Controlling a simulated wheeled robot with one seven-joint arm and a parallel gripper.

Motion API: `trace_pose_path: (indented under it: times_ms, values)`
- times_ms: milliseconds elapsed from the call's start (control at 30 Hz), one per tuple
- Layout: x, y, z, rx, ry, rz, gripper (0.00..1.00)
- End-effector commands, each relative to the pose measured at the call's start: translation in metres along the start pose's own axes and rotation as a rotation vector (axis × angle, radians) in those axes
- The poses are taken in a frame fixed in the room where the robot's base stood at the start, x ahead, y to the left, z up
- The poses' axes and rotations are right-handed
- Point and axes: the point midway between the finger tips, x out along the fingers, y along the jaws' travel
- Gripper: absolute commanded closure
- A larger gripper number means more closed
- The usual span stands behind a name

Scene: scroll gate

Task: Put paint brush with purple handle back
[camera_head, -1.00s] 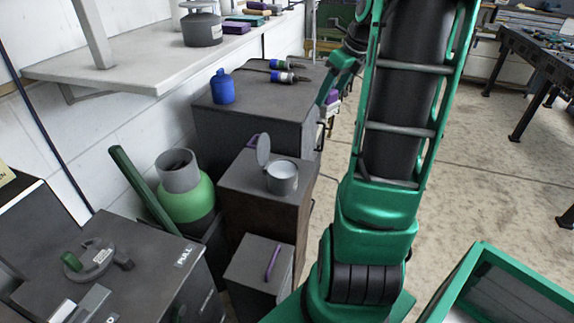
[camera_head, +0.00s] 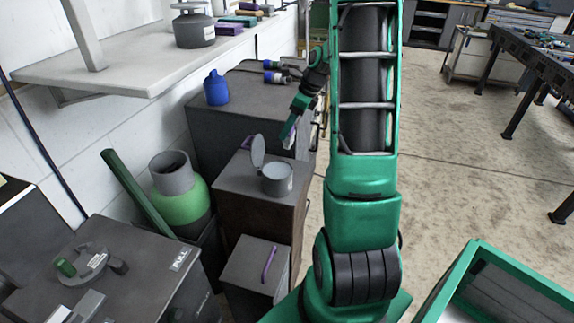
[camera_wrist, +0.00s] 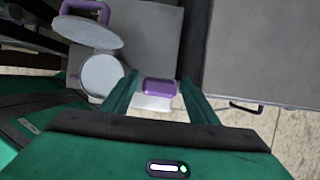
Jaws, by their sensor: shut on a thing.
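My gripper (camera_wrist: 160,82) shows in the wrist view with its two green fingers on either side of a purple piece (camera_wrist: 159,86) with a white part below it. This looks like the purple-handled paint brush, seen end on. In the head view my gripper (camera_head: 289,132) is above and to the right of an open grey can (camera_head: 277,178), pointing down. The brush is mostly hidden there. The can, with its lid (camera_head: 258,152) standing tilted up, sits on a dark cabinet (camera_head: 235,177). In the wrist view the can (camera_wrist: 102,76) is left of the fingers.
A blue container (camera_head: 216,89) and several small tools stand on the taller cabinet behind. A lower box (camera_head: 247,266) with a purple bar (camera_head: 268,263) is in front. A green gas bottle (camera_head: 180,200) is left. Open floor (camera_head: 470,170) lies to the right.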

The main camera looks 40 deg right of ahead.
Motion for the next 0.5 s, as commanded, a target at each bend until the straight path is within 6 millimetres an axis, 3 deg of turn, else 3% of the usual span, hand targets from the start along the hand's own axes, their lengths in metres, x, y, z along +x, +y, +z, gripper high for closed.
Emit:
trace_pose_path:
  times_ms: [300, 500]
  values:
    - [0.048, 0.001, -0.021, -0.001, 0.003, 0.005, 0.7]
    - [0.06, 0.0, -0.026, -0.001, 0.002, 0.003, 0.7]
